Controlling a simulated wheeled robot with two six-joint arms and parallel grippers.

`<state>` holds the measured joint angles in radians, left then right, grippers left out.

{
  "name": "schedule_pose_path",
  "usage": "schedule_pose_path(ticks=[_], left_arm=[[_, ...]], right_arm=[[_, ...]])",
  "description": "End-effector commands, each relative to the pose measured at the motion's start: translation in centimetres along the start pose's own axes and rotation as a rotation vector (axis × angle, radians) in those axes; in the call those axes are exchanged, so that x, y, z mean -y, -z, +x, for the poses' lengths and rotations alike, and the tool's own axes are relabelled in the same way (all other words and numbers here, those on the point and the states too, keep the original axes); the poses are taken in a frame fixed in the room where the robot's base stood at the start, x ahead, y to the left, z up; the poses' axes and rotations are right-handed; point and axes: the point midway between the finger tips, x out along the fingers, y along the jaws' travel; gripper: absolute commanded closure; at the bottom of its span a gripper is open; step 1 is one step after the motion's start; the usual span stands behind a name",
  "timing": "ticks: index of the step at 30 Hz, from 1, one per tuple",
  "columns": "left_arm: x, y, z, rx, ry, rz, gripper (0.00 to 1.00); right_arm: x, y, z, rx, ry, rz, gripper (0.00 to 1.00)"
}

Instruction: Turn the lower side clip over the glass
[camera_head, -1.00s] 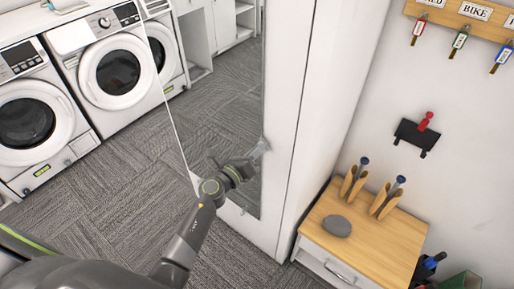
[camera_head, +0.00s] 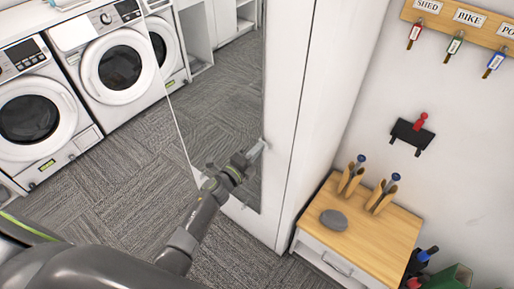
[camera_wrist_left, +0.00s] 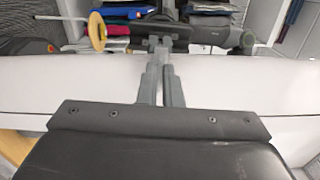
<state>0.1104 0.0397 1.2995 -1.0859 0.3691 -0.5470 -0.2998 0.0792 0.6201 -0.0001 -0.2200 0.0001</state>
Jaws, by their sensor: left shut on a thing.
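The tall mirror glass (camera_head: 226,113) is set in a white cabinet door (camera_head: 281,130), left of centre in the head view. My left gripper (camera_head: 258,148) is at the right edge of the glass, in its lower part. In the wrist view its two grey fingers (camera_wrist_left: 160,78) are close together and reach to the border between the white door frame and the glass. They are shut on the lower side clip, which is small and mostly hidden by the fingers, so its angle to the glass cannot be told. My right gripper is not in view.
Washing machines (camera_head: 116,64) stand at the left. A small wooden-topped cabinet (camera_head: 385,243) with a grey stone (camera_head: 334,220) stands right of the door. A key rack (camera_head: 462,22) and a black holder (camera_head: 411,133) are on the wall. The carpet (camera_head: 115,185) before the door is clear.

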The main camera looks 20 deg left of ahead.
Motion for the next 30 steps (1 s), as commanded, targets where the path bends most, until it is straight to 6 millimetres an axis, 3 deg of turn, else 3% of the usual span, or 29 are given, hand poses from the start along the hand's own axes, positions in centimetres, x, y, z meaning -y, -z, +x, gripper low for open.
schedule_pose_path(ticks=[22,27,30], left_arm=[[-0.14,-0.01,-0.05,0.0,-0.002,-0.094,1.0],[-0.13,0.0,-0.04,0.0,-0.002,-0.093,0.75],[-0.1,0.0,-0.03,0.0,-0.001,-0.092,0.73]], right_arm=[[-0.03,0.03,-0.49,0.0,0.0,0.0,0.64],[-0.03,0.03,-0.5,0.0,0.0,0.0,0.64],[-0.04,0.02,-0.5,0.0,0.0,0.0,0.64]])
